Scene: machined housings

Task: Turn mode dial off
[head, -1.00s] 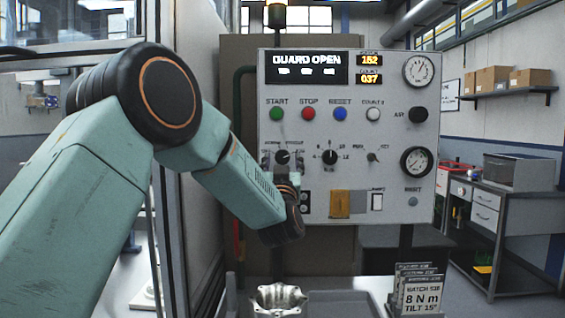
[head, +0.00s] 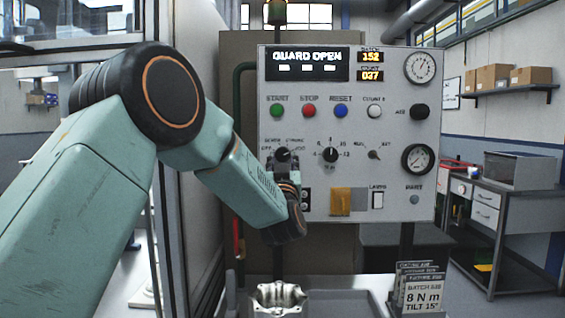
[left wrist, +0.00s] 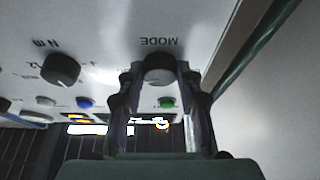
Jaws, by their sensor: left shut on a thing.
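The mode dial (head: 283,154) is a round black knob at the lower left of the grey control panel. Small printed position labels surround it; the lowest left one seems to read OFF. My left gripper (head: 284,161) reaches it from below and is shut on it. In the left wrist view the dial (left wrist: 159,67) sits between the two fingertips (left wrist: 160,76), with the word MODE upside down above it. The dial's pointer cannot be made out. My right gripper is not in view.
Another black selector knob (head: 330,155) is close to the right of the dial. Green (head: 277,112), red (head: 309,112) and blue (head: 341,112) buttons are above. The display (head: 307,63) reads GUARD OPEN. A metal housing (head: 279,298) and a sign (head: 421,292) stand below.

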